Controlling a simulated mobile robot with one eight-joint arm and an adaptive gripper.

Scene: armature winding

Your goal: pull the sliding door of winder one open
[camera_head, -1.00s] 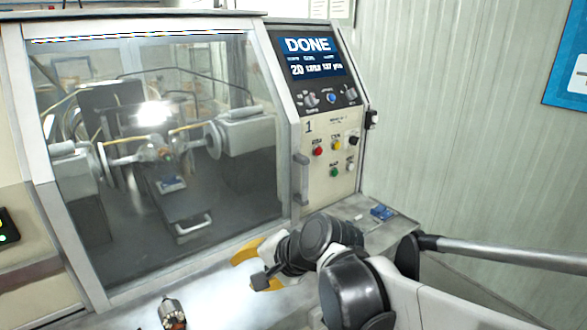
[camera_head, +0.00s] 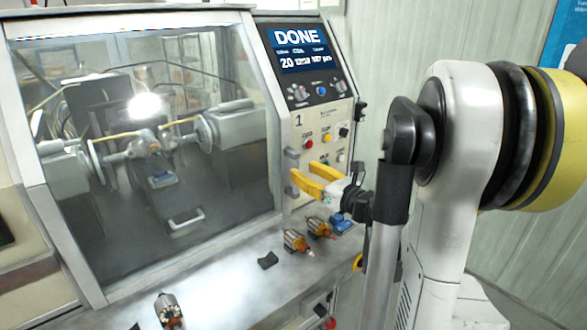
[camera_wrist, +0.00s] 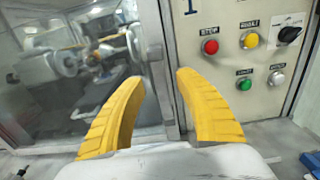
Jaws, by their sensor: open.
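The sliding door (camera_head: 225,160) of winder one is a large clear pane in a grey frame, closed across the machine's front; it also shows in the wrist view (camera_wrist: 75,60). Its upright grey handle (camera_head: 291,172) is at the right edge, beside the control panel marked 1. My gripper (camera_head: 303,172) is open, its yellow fingers pointing at the handle from the right. In the wrist view my gripper (camera_wrist: 162,76) has its fingertips apart on either side of the grey upright at the door's edge. I cannot tell whether they touch the handle.
The control panel (camera_head: 325,140) with coloured buttons and a DONE screen (camera_head: 300,50) is right of the door. Armatures (camera_head: 296,241) and (camera_head: 168,309), a small black part (camera_head: 267,260) and a blue part (camera_head: 342,224) lie on the ledge below the door.

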